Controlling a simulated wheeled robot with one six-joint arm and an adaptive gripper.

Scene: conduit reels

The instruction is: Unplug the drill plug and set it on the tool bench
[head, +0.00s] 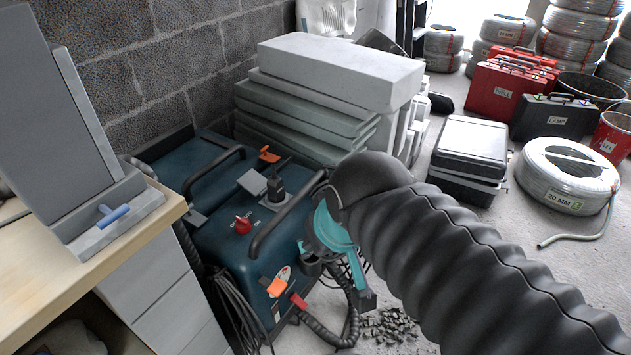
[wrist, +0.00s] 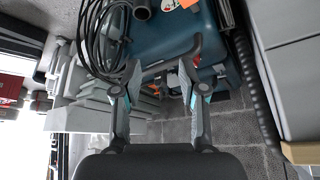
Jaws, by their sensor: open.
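The drill plug cannot be told for certain. A black plug-like piece (head: 277,188) stands upright on top of the teal machine (head: 205,255), beside a raised grey flap (head: 252,182). The tool bench (head: 75,285) is at the left, with a pale wooden top. My gripper (head: 340,265) is at the machine's right front side in the head view, apart from the black piece. In the wrist view my gripper (wrist: 160,78) has its two fingers spread, with nothing held between them. The machine (wrist: 170,30) lies beyond the fingers.
A red knob (head: 243,225) and dark bar handles (head: 290,222) sit on the machine. Black cables (head: 238,305) hang at its front. Grey slabs (head: 335,75) are stacked behind. A grey block with a blue-handled tool (head: 113,214) occupies the bench; its front top is bare.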

